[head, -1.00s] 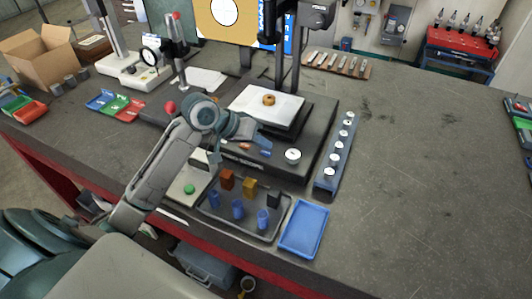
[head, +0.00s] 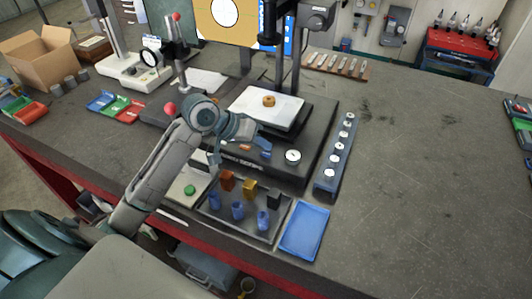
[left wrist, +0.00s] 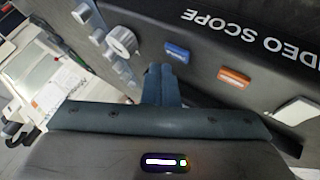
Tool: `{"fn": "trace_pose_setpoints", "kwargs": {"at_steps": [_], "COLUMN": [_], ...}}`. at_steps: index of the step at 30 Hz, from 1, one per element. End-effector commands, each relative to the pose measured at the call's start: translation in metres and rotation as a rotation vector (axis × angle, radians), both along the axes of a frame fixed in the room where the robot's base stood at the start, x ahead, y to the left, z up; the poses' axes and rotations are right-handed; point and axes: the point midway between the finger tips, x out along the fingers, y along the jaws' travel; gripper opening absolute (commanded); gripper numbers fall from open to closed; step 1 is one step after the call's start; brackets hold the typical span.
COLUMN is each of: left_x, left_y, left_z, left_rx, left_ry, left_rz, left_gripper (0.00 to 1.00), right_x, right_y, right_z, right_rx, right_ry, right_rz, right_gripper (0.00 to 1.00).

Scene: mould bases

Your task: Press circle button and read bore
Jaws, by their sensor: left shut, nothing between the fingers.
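My left gripper (head: 264,145) is shut and empty, over the front of the dark video scope base (head: 310,165). In the left wrist view its closed fingers (left wrist: 162,82) point at the base front, with the tips just beside a blue button (left wrist: 176,52). I cannot tell whether they touch it. An orange button (left wrist: 234,77) is to its right there. A brass ring-shaped part (head: 269,101) sits on the white stage (head: 255,112). The screen (head: 205,25) shows a white circle on tan. My right gripper is not in view.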

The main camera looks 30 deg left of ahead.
Motion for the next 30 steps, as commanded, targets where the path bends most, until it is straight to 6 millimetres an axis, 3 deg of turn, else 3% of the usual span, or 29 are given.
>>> {"fn": "trace_pose_setpoints", "kwargs": {"at_steps": [30], "left_x": [-0.0003], "left_y": [-0.0003], "left_z": [-0.0078], "left_rx": [0.0], "left_ry": [0.001], "left_rz": [-0.001], "left_gripper": [0.0], "right_x": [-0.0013], "right_y": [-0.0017], "right_z": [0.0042], "right_rx": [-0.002], "right_ry": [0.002], "right_rz": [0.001], "right_gripper": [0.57]}}
